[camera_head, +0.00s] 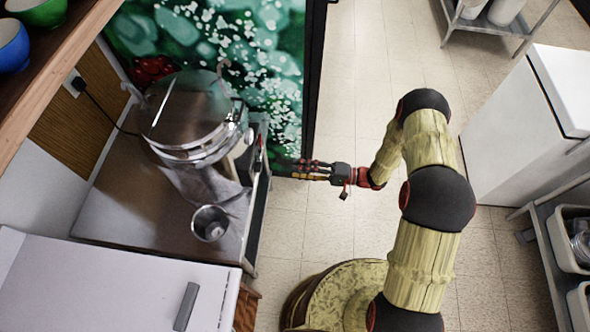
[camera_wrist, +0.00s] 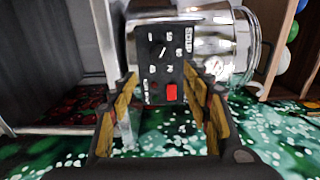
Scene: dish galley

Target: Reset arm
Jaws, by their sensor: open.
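My gripper (camera_head: 298,170) reaches left from my arm in the head view, over the floor beside the counter. Its fingers point toward a shiny metal soup kettle (camera_head: 190,120) on the counter. In the wrist view, my gripper (camera_wrist: 162,84) has its two yellow-padded fingers spread apart with nothing between them. Beyond the fingertips is the kettle's black control panel (camera_wrist: 165,55), with white markings and a red switch (camera_wrist: 171,92). A gap to the kettle shows in the head view.
A small metal cup (camera_head: 209,223) stands on the steel counter (camera_head: 120,215). A wooden shelf (camera_head: 55,75) with bowls is at upper left. A white appliance (camera_head: 100,285) is at lower left and a white cabinet (camera_head: 515,130) at right. Tiled floor (camera_head: 345,90) is clear behind my arm.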

